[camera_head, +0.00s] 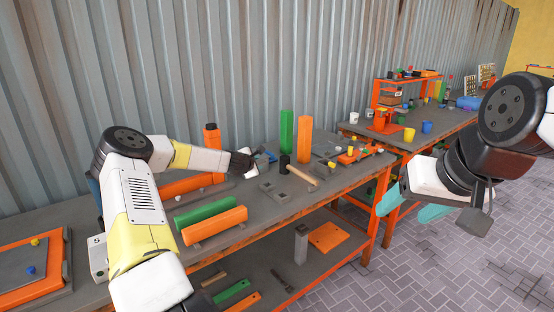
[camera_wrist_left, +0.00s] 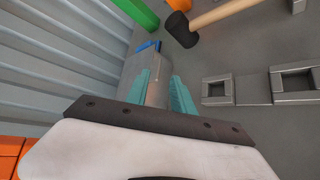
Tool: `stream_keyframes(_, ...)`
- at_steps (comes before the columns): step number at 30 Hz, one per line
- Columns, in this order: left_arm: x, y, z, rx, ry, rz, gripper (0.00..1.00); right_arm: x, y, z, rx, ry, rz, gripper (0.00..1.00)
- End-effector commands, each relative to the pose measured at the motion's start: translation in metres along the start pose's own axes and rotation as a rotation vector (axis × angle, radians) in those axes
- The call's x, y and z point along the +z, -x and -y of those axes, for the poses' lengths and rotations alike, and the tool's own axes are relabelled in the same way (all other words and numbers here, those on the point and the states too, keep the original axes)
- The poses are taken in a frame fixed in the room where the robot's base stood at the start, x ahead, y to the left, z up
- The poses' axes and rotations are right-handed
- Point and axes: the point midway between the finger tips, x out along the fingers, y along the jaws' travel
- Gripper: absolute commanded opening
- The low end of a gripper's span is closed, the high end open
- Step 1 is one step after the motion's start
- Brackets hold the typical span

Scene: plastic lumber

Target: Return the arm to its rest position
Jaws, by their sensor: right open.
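My left arm reaches in over the near workbench (camera_head: 225,258). Its gripper (camera_head: 262,158) is low over the back of the bench, partly hidden by its own wrist. In the left wrist view its two teal fingers (camera_wrist_left: 164,92) stand apart, with a grey metallic piece (camera_wrist_left: 157,91) showing between them. A small blue part (camera_wrist_left: 148,46) is at the far end of this piece. I cannot tell whether the fingers grip it. My right gripper (camera_head: 410,206) is open and empty, its teal fingers apart over the floor in front of the benches.
A mallet (camera_head: 300,173), an upright green post (camera_head: 286,133) and an orange post (camera_head: 304,140) are right of my left gripper. Green (camera_head: 206,213) and orange bars (camera_head: 214,226) lie in front of it. A corrugated wall (camera_head: 220,65) stands behind. Paved floor (camera_head: 440,260) is clear at right.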

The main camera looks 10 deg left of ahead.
Motion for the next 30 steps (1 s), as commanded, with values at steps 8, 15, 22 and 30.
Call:
stream_keyframes(8, 0.115, 0.057, 0.007, -0.090, -0.459, 0.170, 0.29, 0.000, 0.000, 0.000, 0.000, 0.000, 0.000, 0.63)
stream_keyframes(15, 0.187, 0.153, 0.030, -0.210, -0.967, 0.294, 0.29, 0.000, 0.000, 0.000, 0.000, 0.000, 0.000, 0.63)
stream_keyframes(22, 0.204, 0.261, 0.042, -0.318, -1.355, 0.339, 0.29, 0.000, 0.000, 0.000, 0.000, 0.000, 0.000, 0.63)
stream_keyframes(30, 0.186, 0.398, 0.056, -0.420, -1.675, 0.359, 0.29, 0.000, 0.000, 0.000, 0.000, 0.000, 0.000, 0.63)
